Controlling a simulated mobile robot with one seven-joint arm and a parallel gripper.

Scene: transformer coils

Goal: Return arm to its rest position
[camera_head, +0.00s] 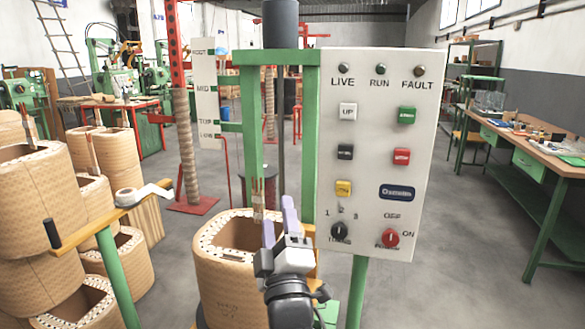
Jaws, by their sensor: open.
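My gripper (279,222) is in the lower middle of the head view, with two purple-grey fingers pointing up. It is open and I see nothing between the fingers. It stands in front of a tan transformer coil (222,270) and covers part of the coil's right side. The white control panel (375,150) is just right of the gripper, with buttons and two knobs. The gripper appears apart from the panel's knobs; whether it touches the coil cannot be told.
Several tan coils (35,195) are stacked at the left. A green post frame (254,130) rises behind my gripper. A workbench (530,150) is at the right; the floor (450,260) before it is clear.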

